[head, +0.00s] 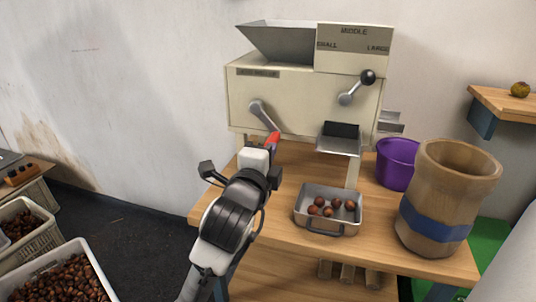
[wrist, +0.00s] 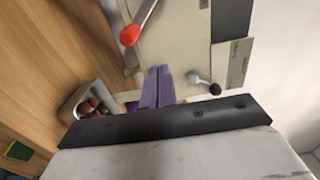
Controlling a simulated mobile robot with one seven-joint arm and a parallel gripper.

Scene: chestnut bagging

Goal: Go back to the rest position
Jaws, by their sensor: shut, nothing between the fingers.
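My gripper shows in the wrist view as two purple fingers (wrist: 158,75) pressed together with nothing between them. A grey lever with a red tip (head: 271,138) hangs down and right from the machine's front, just above my wrist. The red tip also shows in the wrist view (wrist: 129,36), to the left of the fingers and apart from them. A black-knobbed lever (head: 367,77) points up and right.
A metal pan (head: 333,226) with several chestnuts sits on the wooden table (head: 280,240) below the chute (head: 339,146). A purple bucket (head: 396,165) and a brown sack with a blue band (head: 433,225) stand right. Chestnut crates (head: 88,250) are at lower left. A shelf (head: 505,103) juts out right.

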